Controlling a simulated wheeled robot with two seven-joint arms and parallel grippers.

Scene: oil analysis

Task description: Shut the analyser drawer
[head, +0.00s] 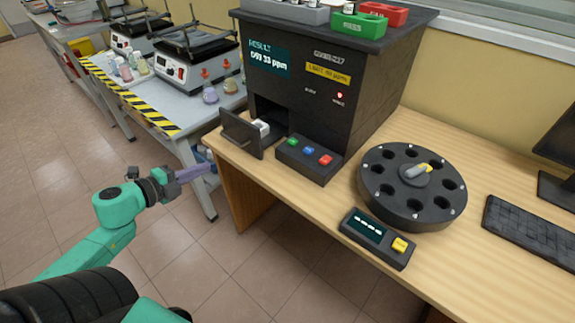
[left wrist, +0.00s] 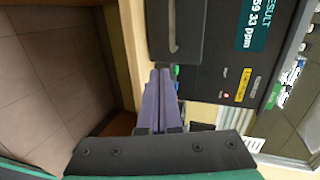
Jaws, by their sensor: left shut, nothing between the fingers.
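The black analyser (head: 318,120) stands on the wooden desk, with a lit result screen. Its drawer (head: 241,134) is pulled out at the lower left, with a white item (head: 262,127) inside behind the front panel. My left gripper (head: 212,167), with purple fingers, is shut and empty, in front of and a little below the drawer front. In the left wrist view the closed fingertips (left wrist: 160,72) point toward the lower edge of the dark drawer front (left wrist: 174,32) and its handle. I cannot tell whether they touch. My right gripper is not in view.
A button box (head: 309,160) with green, blue and red buttons stands just right of the drawer. A round black carousel (head: 385,192) and a small display unit (head: 377,238) are further right.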

